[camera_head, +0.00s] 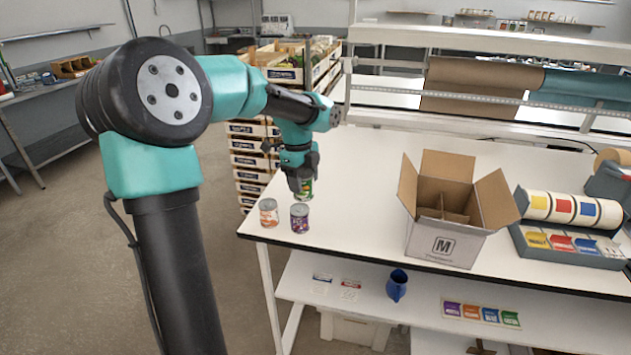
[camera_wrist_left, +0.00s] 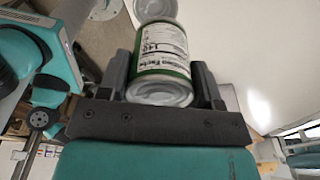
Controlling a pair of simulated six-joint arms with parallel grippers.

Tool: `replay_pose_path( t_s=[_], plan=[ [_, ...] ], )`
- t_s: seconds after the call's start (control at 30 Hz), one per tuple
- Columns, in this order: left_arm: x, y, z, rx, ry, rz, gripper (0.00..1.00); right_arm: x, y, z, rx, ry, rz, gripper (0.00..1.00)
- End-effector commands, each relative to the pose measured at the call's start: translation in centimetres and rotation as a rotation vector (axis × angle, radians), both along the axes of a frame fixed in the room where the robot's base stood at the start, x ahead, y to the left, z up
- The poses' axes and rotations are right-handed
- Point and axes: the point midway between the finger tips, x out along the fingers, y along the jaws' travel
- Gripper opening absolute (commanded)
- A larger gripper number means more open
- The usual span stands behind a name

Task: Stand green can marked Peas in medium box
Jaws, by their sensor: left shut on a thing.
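The green can (camera_head: 307,188) is held in my left gripper (camera_head: 303,184) near the table's left end, behind the purple can. In the left wrist view the green can (camera_wrist_left: 162,52) lies between the two fingers, its white label and a metal end showing. In the head view the gripper hides most of it, and I cannot tell whether it touches the table. The medium box (camera_head: 444,243), marked M, stands open to the right with its flaps spread and dividers inside. I see no can in the visible part of its compartments. My right gripper is not in view.
A can with an orange label (camera_head: 268,213) and a purple can (camera_head: 299,218) stand near the table's front left corner. The white table (camera_head: 366,185) is clear between the cans and the box. A rack of label rolls (camera_head: 570,247) stands right of the box.

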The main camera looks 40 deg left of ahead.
Motion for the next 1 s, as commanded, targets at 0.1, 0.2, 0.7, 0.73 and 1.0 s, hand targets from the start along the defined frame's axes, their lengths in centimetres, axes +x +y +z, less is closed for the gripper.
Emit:
replay_pose_path(
  t_s=[0.1,0.2,0.7,0.73,1.0],
  plan=[
    [0.0,0.1,0.0,0.0,0.0,0.0,0.31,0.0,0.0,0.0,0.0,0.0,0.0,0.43],
    [0.0,0.1,0.0,0.0,0.0,0.0,0.31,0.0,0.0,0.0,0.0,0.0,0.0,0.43],
    [0.2,0.0,1.6,0.004,-0.002,0.072,0.31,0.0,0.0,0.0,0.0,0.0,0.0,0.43],
    [0.3,0.0,2.2,0.005,-0.003,0.096,0.31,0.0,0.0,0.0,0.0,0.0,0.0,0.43],
    [0.3,-0.1,8.7,0.005,-0.004,0.408,0.31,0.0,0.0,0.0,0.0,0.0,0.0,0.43]
  ],
)
